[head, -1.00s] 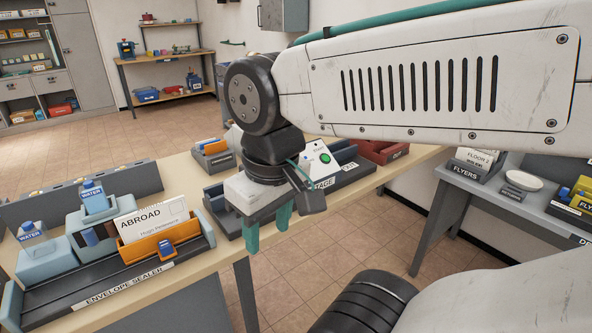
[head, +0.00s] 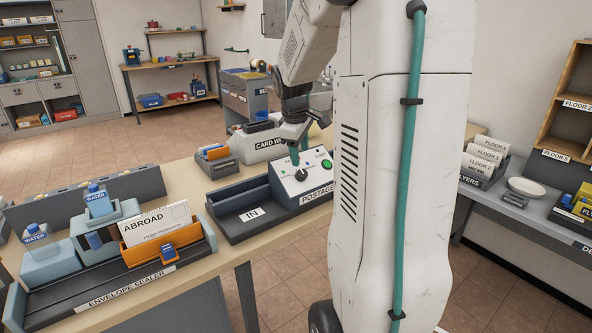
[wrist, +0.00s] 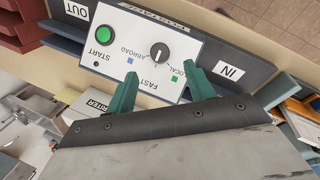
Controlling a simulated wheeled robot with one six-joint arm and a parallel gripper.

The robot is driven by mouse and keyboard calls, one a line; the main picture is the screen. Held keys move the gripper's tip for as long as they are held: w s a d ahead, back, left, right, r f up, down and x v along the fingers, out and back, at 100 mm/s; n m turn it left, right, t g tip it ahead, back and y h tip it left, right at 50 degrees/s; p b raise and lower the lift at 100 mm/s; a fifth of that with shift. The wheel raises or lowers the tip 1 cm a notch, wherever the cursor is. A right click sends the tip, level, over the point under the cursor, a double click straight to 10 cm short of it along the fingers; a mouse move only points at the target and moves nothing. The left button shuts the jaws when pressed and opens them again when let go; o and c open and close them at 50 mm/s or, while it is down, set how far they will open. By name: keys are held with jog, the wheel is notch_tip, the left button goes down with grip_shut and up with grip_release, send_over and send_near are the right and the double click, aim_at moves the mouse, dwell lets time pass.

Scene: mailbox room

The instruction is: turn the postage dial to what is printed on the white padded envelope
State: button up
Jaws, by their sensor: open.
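The white envelope (head: 158,222) printed ABROAD, with smaller writing below, stands in an orange holder on the envelope sealer. The postage machine has a sloped white panel (head: 318,166) with a black round dial (head: 301,174) and a green START button (head: 327,163). In the wrist view the panel is upside down. The dial (wrist: 159,52) sits among the labels LOCAL, ABROAD and FAST; its pale pointer line seems to face FAST, but is small. My gripper (wrist: 163,84) is open, its green fingers apart over the panel near the dial, apparently not touching it.
An IN tray (head: 240,208) adjoins the panel at left. The envelope sealer (head: 125,288) with water bottles fills the near left of the table. A card writer (head: 256,142) and a small grey box stand behind. My arm hides the table's right part.

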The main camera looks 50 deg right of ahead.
aim_at(303, 172)
jog(key=x, duration=0.7)
jog(key=shift+d+f, duration=0.2)
jog(key=shift+f, duration=0.15)
jog(key=c, duration=1)
